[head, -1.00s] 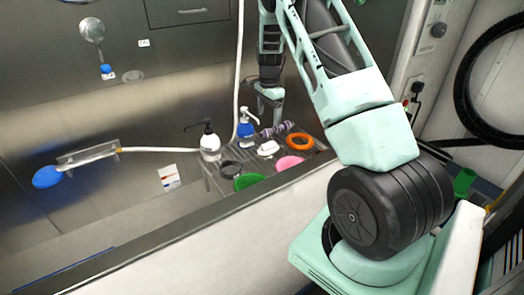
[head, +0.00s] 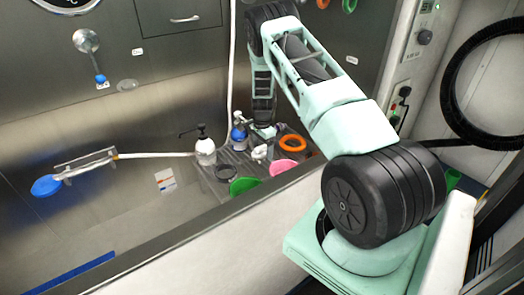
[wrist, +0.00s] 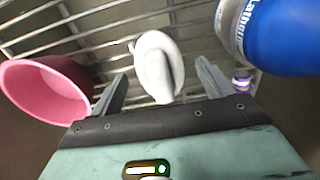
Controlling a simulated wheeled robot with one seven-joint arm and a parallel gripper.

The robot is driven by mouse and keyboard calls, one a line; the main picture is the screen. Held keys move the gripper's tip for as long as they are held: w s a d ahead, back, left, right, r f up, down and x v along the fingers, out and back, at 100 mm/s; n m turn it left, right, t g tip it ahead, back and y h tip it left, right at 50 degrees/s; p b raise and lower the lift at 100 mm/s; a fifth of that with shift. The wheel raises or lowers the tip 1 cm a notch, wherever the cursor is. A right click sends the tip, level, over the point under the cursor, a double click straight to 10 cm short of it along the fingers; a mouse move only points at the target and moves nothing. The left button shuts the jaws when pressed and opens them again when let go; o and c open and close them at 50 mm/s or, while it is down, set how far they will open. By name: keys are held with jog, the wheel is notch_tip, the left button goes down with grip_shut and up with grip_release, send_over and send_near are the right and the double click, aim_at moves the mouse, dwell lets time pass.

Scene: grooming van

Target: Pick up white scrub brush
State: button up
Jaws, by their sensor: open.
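The white scrub brush (wrist: 158,62) lies on a slatted metal rack in the wrist view, centred ahead of and between the two open fingers of my gripper (wrist: 160,90). No contact with the brush shows. In the head view the brush (head: 259,153) is a small white shape on the rack, partly hidden by my gripper (head: 263,140), which is low just above it.
A pink bowl (wrist: 45,90) is left of the brush and a blue bottle (wrist: 275,35) close on its right in the wrist view. On the rack (head: 233,155) are also an orange ring (head: 292,143), a green bowl (head: 243,186) and a white pump bottle (head: 205,152).

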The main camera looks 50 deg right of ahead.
jog(key=shift+f, duration=0.2)
jog(key=c, duration=1.1)
jog(key=shift+r, duration=0.1)
jog(key=shift+w+r+b, duration=0.1)
jog(key=shift+r+b, duration=0.3)
jog(key=shift+b, duration=0.2)
jog(key=s, duration=0.1)
jog(key=s+b, duration=0.1)
jog(key=s, duration=0.2)
jog(key=shift+a+b, duration=0.3)
jog(key=shift+b, duration=0.1)
notch_tip(320, 180, up, 14)
jog(key=shift+r+b, duration=0.1)
jog(key=shift+b, duration=0.9)
